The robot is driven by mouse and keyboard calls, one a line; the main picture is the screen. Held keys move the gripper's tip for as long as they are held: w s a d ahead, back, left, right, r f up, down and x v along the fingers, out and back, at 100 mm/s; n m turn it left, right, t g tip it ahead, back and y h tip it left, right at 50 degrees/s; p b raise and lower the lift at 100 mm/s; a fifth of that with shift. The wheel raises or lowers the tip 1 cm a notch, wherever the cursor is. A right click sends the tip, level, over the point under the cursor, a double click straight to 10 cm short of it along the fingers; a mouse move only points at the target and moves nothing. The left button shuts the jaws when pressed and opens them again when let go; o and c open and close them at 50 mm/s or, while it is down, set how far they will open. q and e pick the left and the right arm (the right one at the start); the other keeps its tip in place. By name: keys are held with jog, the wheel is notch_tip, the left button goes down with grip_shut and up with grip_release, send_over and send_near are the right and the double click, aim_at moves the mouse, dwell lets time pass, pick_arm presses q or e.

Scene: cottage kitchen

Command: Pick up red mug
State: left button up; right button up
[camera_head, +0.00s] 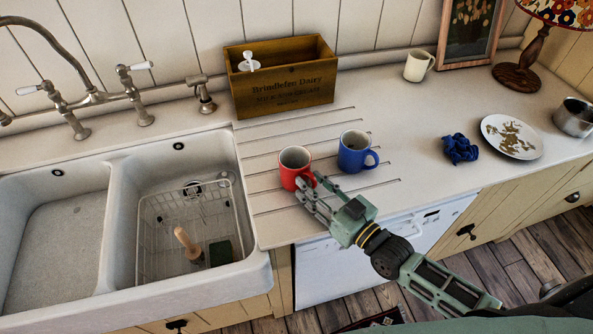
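The red mug (291,165) stands upright on the grooved draining area of the counter, just right of the sink. A blue mug (357,153) stands close to its right, with its handle to the right. My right gripper (308,188) reaches in from the lower right, and its fingers are at the right and front side of the red mug. The fingers cover part of the mug's lower right side. Whether they touch or grip it is not clear. My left gripper is not in view.
A wooden box (283,85) stands behind the mugs. The double sink (118,215) with a wire rack (165,252) is at left. A white mug (419,66), blue cloth (460,149), dirty plate (490,125), metal pot (574,117) and lamp (519,75) are at right.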

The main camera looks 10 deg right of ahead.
jog(key=shift+c, duration=0.7)
grip_shut()
jog(key=shift+r, duration=0.2)
